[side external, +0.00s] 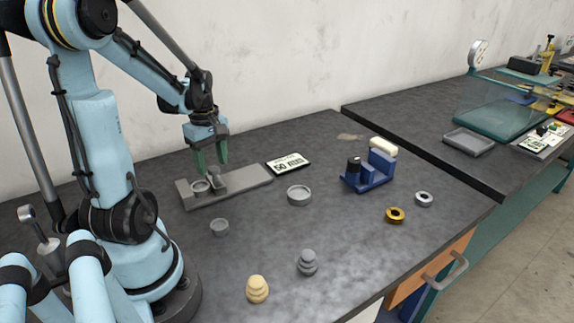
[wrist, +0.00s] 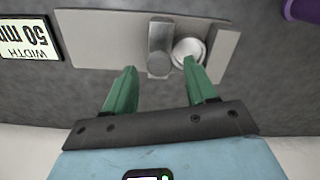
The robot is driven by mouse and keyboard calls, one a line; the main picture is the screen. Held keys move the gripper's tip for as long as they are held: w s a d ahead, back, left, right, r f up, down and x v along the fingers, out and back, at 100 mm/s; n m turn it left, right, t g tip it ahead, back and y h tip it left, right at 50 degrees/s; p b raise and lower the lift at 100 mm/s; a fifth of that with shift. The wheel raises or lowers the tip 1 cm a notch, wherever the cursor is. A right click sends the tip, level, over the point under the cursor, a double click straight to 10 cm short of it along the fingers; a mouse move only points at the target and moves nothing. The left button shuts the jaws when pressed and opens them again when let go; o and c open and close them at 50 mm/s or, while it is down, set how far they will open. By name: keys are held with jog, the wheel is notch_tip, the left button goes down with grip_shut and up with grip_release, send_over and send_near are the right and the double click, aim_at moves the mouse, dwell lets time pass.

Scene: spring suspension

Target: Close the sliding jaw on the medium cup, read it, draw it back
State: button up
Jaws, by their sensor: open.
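The grey measuring fixture (side external: 245,182) lies on the dark bench, and its plate also shows in the wrist view (wrist: 95,38). The round cup (wrist: 189,47), apparently the medium one, sits between the sliding jaw (wrist: 160,45) and the fixed end block (wrist: 222,52). The cup (side external: 201,186) looks very close to the sliding jaw; I cannot tell whether they touch. The display (side external: 288,163) reads 50 mm, labelled width in the wrist view (wrist: 28,40). My gripper (side external: 211,165) is open and empty, its green fingers apart above the fixture near the sliding jaw; it also shows in the wrist view (wrist: 158,72).
A blue stand (side external: 370,173), a brass ring (side external: 395,215) and a silver ring (side external: 424,199) are to the right.

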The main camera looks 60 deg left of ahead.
jog(key=shift+f, duration=0.35)
grip_shut()
